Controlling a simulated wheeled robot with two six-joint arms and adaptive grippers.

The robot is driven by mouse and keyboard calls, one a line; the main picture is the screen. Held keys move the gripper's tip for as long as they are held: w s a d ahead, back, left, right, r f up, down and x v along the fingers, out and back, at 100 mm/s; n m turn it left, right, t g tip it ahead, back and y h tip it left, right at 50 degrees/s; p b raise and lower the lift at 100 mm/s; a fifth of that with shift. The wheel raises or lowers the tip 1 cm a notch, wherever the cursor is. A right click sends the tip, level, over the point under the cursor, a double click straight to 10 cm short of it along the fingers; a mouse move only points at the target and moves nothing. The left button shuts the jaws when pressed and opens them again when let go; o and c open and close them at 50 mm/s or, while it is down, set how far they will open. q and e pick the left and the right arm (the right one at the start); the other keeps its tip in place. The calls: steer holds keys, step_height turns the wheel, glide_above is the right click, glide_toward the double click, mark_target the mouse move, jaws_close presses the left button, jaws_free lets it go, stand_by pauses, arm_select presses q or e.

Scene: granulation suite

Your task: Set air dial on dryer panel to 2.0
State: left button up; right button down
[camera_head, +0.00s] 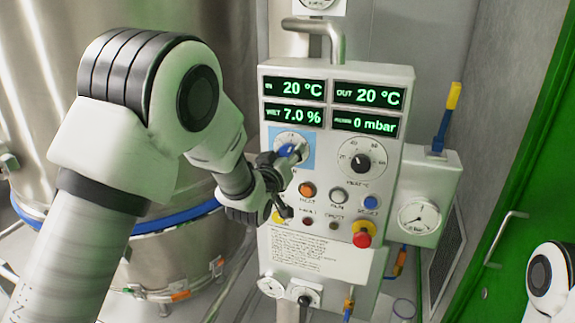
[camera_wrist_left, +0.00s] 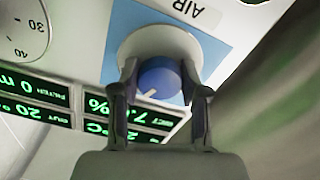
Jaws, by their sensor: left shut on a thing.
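The air dial is a blue knob (camera_head: 287,149) on a white round plate with a light blue backing, at the left of the dryer panel (camera_head: 336,245). My left gripper (camera_head: 290,160) is at this knob and partly hides it. In the left wrist view, the two fingers (camera_wrist_left: 160,82) are shut on either side of the blue knob (camera_wrist_left: 158,77). That view is upside down, with "AIR" lettering beside the plate. A white pointer line on the knob points to the lower left there. The scale number it points at cannot be read. My right gripper is out of view.
A second, black dial (camera_head: 360,163) sits right of the air dial. Below are several coloured buttons and a red emergency stop (camera_head: 362,239). Green displays (camera_head: 333,107) are above. A steel vessel (camera_head: 40,90) stands left, a green door (camera_head: 520,190) right.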

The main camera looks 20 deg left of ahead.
arm_select(q)
steer(key=n+b, duration=0.2)
steer(key=n, duration=0.1)
steer(key=shift+r+n+b, duration=0.15)
steer(key=shift+n+b, duration=0.15)
steer(key=shift+r+n+b, duration=0.1)
steer(key=shift+n+b, duration=0.2)
steer(key=shift+n, duration=0.2)
steer(key=o, duration=1.1)
steer(key=shift+o, duration=0.2)
